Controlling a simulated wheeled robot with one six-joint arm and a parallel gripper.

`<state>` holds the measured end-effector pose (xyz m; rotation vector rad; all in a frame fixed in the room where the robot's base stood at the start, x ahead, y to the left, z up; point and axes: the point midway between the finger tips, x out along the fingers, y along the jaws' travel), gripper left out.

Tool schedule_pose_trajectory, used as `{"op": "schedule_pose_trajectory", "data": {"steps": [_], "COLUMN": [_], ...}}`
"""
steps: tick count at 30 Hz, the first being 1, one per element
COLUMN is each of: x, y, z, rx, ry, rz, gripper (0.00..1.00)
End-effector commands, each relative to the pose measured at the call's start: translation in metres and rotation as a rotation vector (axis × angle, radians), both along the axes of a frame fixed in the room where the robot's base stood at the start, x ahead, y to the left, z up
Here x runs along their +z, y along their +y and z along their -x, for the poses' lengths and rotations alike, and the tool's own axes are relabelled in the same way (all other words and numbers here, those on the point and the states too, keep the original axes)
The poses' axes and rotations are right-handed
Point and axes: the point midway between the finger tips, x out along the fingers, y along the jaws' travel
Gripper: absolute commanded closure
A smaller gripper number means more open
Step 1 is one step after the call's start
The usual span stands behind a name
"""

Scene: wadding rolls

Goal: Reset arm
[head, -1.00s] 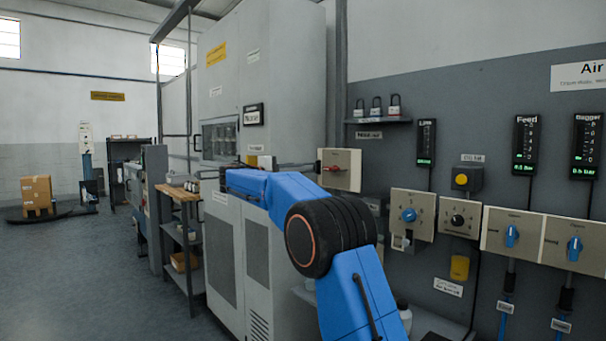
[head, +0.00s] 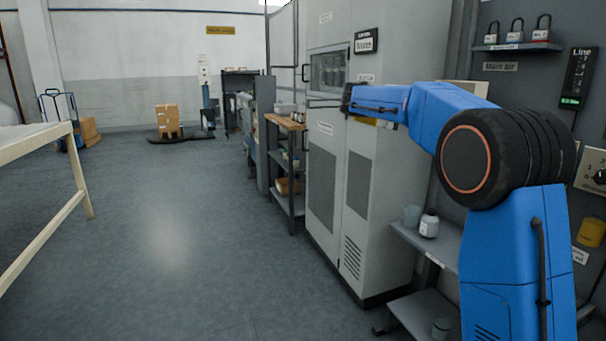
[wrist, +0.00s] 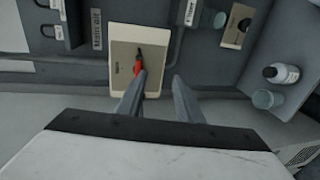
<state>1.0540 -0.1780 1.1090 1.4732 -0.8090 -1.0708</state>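My blue arm rises at the right of the head view, its forearm reaching left across the front of the grey cabinet (head: 385,190).
A low shelf (head: 440,249) holds a white bottle (head: 429,224) and a cup (head: 412,215). A wooden-topped rack (head: 285,122) stands beyond the cabinet. A pale table (head: 35,141) is at left; open floor lies between.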

Motion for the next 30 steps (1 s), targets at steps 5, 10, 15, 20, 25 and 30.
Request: {"op": "schedule_pose_trajectory", "data": {"steps": [5, 10, 15, 20, 25, 30], "x": [-0.019, -0.044, -0.073, -0.103, -0.137, -0.174], "y": [-0.013, -0.017, -0.016, -0.010, 0.000, 0.016], "z": [0.060, 0.116, 0.175, 0.232, 0.292, 0.350], "rx": [0.013, 0.026, 0.034, 0.039, 0.039, 0.037], "ry": [0.027, 0.047, 0.059, 0.065, 0.062, 0.051], "rz": [-0.141, -0.278, -0.415, -0.544, -0.681, -0.819], "gripper": [0.67, 0.67, 0.67, 0.67, 0.67, 0.67]}}
